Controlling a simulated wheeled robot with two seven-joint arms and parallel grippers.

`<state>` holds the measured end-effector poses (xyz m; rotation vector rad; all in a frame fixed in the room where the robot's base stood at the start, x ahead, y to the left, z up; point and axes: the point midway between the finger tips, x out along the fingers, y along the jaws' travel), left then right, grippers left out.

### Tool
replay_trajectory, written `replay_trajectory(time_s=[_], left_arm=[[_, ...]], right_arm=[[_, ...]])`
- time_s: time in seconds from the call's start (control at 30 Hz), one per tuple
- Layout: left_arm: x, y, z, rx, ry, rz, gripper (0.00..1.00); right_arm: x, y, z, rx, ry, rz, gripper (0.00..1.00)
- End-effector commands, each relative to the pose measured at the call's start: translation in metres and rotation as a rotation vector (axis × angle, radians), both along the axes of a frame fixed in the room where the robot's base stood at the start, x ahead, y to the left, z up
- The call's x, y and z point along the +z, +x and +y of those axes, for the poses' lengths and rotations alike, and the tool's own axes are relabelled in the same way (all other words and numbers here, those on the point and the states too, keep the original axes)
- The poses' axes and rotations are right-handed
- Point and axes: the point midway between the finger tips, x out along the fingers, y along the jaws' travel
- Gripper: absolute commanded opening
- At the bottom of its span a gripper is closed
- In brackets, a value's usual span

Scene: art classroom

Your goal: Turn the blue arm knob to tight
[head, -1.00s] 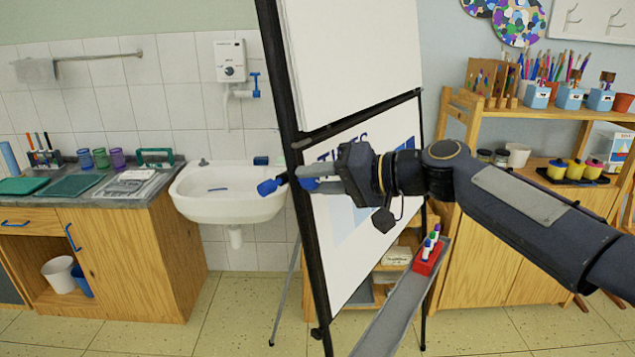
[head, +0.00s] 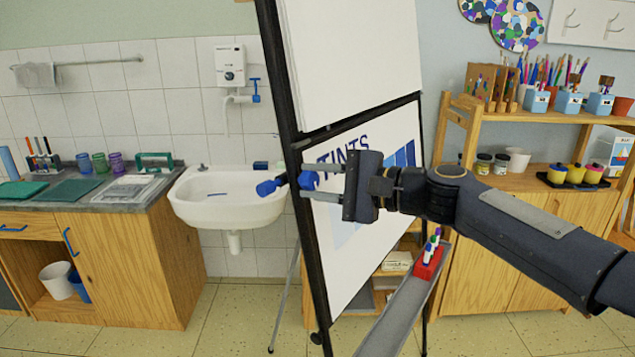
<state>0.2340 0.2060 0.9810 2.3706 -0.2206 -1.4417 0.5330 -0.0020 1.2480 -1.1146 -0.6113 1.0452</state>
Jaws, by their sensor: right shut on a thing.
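The blue arm knob (head: 308,179) sits at the easel's dark left post, in front of the lower board. My right gripper (head: 305,182) reaches in from the right and is shut on this knob, one grey finger above it and one below. A second blue knob-like piece (head: 270,187) sticks out left of the post, in front of the sink. I cannot read any tight or loose mark on the knob. My left gripper is out of view.
The easel board (head: 352,250) stands close behind my right gripper. A grey ledge (head: 398,312) below my arm carries a red marker holder (head: 428,263). A white sink (head: 228,209) is at the left, a wooden shelf (head: 560,115) at the right.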

Motion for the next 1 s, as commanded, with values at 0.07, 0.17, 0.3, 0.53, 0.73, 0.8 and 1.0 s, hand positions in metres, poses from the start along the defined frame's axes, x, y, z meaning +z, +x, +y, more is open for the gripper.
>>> replay_trajectory(time_s=[0.07, 0.17, 0.3, 0.53, 0.73, 0.8, 1.0], left_arm=[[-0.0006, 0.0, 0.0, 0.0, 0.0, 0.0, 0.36], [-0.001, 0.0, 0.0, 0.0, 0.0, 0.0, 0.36], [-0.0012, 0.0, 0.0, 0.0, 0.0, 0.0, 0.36], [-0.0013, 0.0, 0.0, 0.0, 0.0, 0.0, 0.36], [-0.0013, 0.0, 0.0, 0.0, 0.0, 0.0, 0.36], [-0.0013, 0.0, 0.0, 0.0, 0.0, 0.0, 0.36], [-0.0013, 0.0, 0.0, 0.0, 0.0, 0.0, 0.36]], right_arm=[[-0.0004, 0.0001, -0.0006, -0.009, 0.022, 0.032, 0.08], [-0.0006, 0.0001, -0.0004, -0.018, 0.045, 0.066, 0.08], [-0.0006, 0.0003, -0.0005, -0.026, 0.066, 0.095, 0.08], [-0.0007, 0.0005, -0.0006, -0.03, 0.08, 0.114, 0.08], [-0.0006, 0.0004, -0.0006, -0.03, 0.08, 0.115, 0.08], [-0.0006, 0.0004, -0.0006, -0.03, 0.08, 0.115, 0.08], [-0.0006, 0.0004, -0.0004, -0.028, 0.079, 0.114, 0.5]])
